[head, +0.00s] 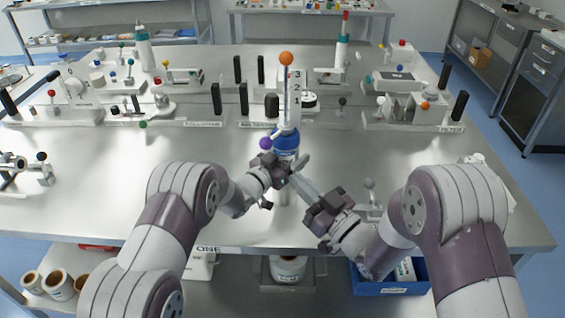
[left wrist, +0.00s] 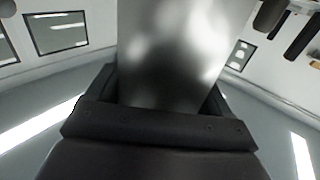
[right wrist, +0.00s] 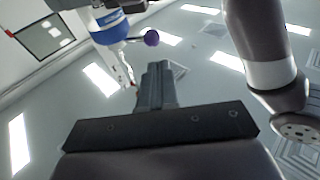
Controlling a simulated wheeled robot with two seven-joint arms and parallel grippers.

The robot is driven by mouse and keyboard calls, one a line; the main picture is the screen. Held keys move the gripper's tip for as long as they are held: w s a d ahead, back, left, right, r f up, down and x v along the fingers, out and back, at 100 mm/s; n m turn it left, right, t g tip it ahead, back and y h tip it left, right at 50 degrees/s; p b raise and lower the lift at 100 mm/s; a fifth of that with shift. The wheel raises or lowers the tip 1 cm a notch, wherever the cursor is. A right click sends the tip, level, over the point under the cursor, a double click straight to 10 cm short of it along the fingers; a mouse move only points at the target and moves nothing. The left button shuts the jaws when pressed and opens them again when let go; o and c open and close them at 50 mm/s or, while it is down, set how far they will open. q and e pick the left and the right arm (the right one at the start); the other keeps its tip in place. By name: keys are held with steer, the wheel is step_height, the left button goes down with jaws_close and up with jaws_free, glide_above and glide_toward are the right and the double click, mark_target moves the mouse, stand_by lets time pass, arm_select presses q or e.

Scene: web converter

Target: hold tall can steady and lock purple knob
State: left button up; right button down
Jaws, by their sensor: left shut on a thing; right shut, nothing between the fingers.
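The tall can (head: 286,143) stands upright near the table's middle, with a blue band and silvery body. My left gripper (head: 284,170) is shut on it; in the left wrist view the grey metal body (left wrist: 180,50) fills the space between the fingers. The purple knob (head: 266,143) sticks out at the can's left side in the head view. It also shows in the right wrist view (right wrist: 151,37), beside the blue band (right wrist: 110,27). My right gripper (head: 302,180) is shut and empty, just in front of and below the can's band, apart from the knob.
An orange ball (head: 286,58) tops a rod above the can, before a numbered scale (head: 295,90). Fixtures with black posts (head: 216,98) line the table's back. A small fixture with a grey ball (head: 369,184) stands right of my right gripper.

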arm_select(q)
steer(key=shift+s+f, duration=0.1)
steer(key=shift+f, duration=0.4)
arm_select(e)
steer(key=v, duration=0.4)
steer(key=shift+s+d+f, duration=0.1)
steer(key=shift+s, duration=0.2)
arm_select(q)
steer(key=shift+r, duration=0.35)
arm_select(e)
steer(key=shift+w, duration=0.1)
arm_select(q)
steer(key=o, duration=1.5)
steer(key=shift+w+r, duration=0.2)
steer(key=shift+w, duration=0.05)
steer(key=shift+o, duration=0.2)
steer(key=v, duration=1.2)
